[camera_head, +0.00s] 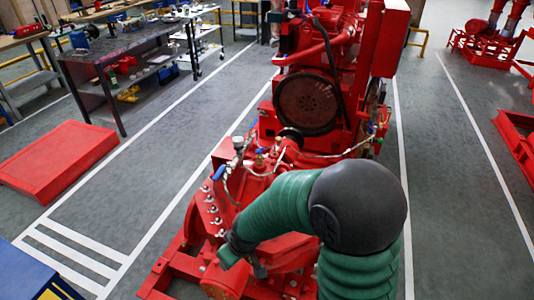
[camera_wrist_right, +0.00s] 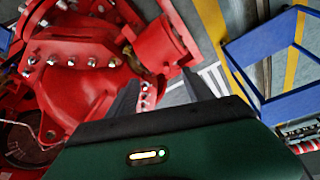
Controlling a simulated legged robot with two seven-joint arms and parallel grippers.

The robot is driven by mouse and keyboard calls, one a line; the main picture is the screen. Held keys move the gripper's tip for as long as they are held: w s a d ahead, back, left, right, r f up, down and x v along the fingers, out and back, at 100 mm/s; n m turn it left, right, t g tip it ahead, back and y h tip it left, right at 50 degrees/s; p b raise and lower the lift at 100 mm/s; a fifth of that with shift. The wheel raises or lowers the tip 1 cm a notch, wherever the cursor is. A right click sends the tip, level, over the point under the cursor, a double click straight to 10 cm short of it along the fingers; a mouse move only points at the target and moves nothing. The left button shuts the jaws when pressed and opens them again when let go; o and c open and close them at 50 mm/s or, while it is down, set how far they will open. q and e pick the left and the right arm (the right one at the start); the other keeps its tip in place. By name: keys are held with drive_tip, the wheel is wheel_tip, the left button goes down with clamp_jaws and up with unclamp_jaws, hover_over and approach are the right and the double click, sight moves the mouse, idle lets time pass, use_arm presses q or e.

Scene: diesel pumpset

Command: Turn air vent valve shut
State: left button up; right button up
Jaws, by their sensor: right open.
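A red pumpset (camera_head: 270,185) fills the middle of the head view. Two small blue valve handles show on it: one (camera_head: 219,172) at the left side of the casing and one (camera_head: 260,151) near the top middle. I cannot tell which belongs to the air vent valve. My right gripper (camera_head: 243,262) is over the near end of the pump, nearer to me than both handles. In the right wrist view my right gripper (camera_wrist_right: 163,92) has its two dark fingers apart and nothing between them. Red bolted casing (camera_wrist_right: 75,75) lies beyond them. My left gripper is not in view.
A dark workbench (camera_head: 120,50) and a low red platform (camera_head: 60,160) stand at the left. A blue object (camera_head: 30,275) is at the lower left corner. A blue frame (camera_wrist_right: 265,55) is at the right of the wrist view.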

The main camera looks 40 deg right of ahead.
drive_tip(key=w+d+r+m+t+b, duration=0.1)
drive_tip(key=w+d+t+b, duration=0.3)
drive_tip(key=d, duration=0.6)
drive_tip(key=w+d+r+m+t+p, duration=0.1)
drive_tip(key=w+d+r+t, duration=0.1)
drive_tip(key=w+d, duration=0.55)
drive_tip(key=s+d+r+m+t+h+b, duration=0.1)
drive_tip(key=s+d+r+t+h, duration=0.2)
drive_tip(key=d+r, duration=0.7)
drive_tip(key=b, duration=0.2)
approach(260, 149)
drive_tip(key=w+d+f, duration=0.1)
drive_tip(key=w+f, duration=0.1)
drive_tip(key=w, duration=0.4)
drive_tip(key=shift+w+d+f, duration=0.15)
drive_tip(key=shift+w+f, duration=0.15)
drive_tip(key=shift+f, duration=0.05)
drive_tip(key=shift+w+f, duration=0.1)
drive_tip(key=shift+w, duration=0.3)
drive_tip(key=shift+d, duration=0.2)
drive_tip(key=shift+d+f, duration=0.2)
drive_tip(key=shift+d, duration=0.05)
drive_tip(key=c, duration=0.4)
drive_tip(key=shift+a+r, duration=0.1)
drive_tip(key=shift+a, duration=0.15)
drive_tip(key=c, duration=0.7)
clamp_jaws()
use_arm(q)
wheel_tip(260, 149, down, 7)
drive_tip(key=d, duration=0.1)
